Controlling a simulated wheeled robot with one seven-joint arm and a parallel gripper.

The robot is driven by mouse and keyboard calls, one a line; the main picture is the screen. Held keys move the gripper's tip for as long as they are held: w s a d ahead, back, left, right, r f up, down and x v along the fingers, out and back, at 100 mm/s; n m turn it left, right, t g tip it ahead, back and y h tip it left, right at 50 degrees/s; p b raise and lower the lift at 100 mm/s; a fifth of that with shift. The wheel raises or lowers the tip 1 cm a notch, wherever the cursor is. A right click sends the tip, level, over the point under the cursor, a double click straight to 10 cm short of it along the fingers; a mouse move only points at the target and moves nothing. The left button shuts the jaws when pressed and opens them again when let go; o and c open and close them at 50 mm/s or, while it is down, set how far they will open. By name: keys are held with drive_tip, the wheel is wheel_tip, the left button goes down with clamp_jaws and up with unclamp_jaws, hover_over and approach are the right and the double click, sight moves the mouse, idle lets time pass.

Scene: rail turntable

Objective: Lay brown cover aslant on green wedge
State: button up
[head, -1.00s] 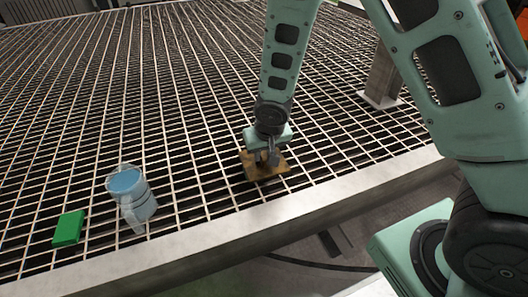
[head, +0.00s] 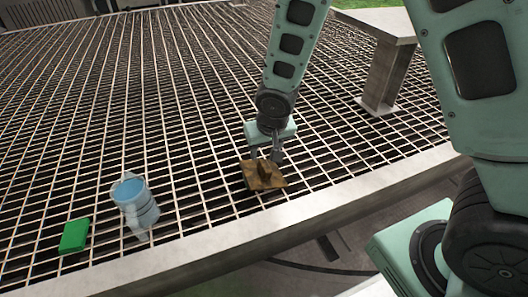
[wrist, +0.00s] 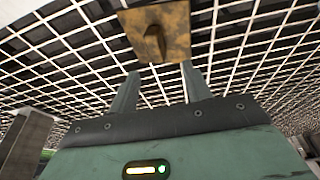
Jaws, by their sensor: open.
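The brown cover (head: 254,178) is a flat square plate with a raised handle in its middle. It lies on the metal grating near the front edge, and it also shows at the top of the wrist view (wrist: 175,22). My gripper (head: 267,154) is open and empty just behind and above the cover, its fingers apart from the handle. In the wrist view the two fingers (wrist: 157,88) point toward the cover with a gap between them. The green wedge (head: 74,236) sits on the grating at the far left, with nothing on it.
A metal beam edge (head: 250,233) borders the grating in front. A metal post with a flat top (head: 383,78) stands at the right. The grating behind is clear.

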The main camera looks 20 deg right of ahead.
drive_tip(key=p+v, duration=0.3)
drive_tip(key=v, duration=0.7)
drive_tip(key=shift+r+p, duration=0.25)
drive_tip(key=shift+p, duration=0.05)
drive_tip(key=shift+s, duration=0.1)
